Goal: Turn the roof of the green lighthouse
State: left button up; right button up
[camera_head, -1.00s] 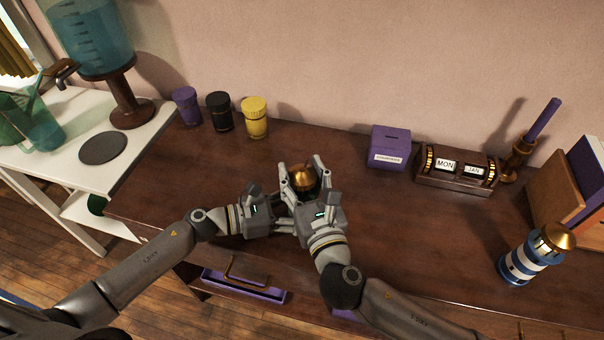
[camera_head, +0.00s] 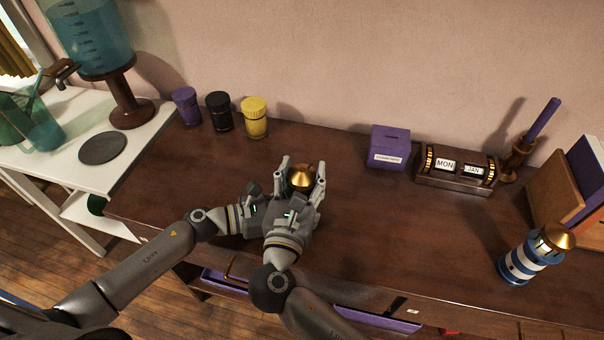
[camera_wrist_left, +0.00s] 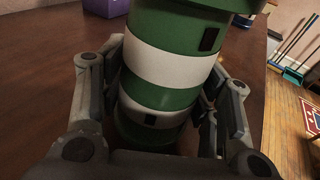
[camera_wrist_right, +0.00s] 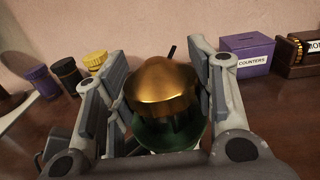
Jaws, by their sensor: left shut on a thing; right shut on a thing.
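The green lighthouse stands on the dark table; its green and white striped body (camera_wrist_left: 172,62) fills the left wrist view. My left gripper (camera_head: 262,205) is shut around the body from the side, low down. The golden domed roof (camera_wrist_right: 161,92) is on top; it also shows in the head view (camera_head: 301,179), where my grippers hide most of the body. My right gripper (camera_wrist_right: 163,70) has its fingers on either side of the roof and is shut on it. A second lighthouse, blue and white (camera_head: 522,262), stands at the right of the table.
Purple, black and yellow jars (camera_head: 255,117) stand behind to the left. A purple box (camera_head: 388,148), a date block (camera_head: 455,168) and a candle holder (camera_head: 517,158) line the back. A purple drawer (camera_head: 375,319) stands partly open at the front edge. The table right of the grippers is clear.

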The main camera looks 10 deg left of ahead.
jog(key=o, duration=1.1)
jog(key=shift+c, duration=0.2)
jog(key=shift+s, duration=0.1)
jog(key=s, duration=1.2)
jog(key=shift+d, duration=0.1)
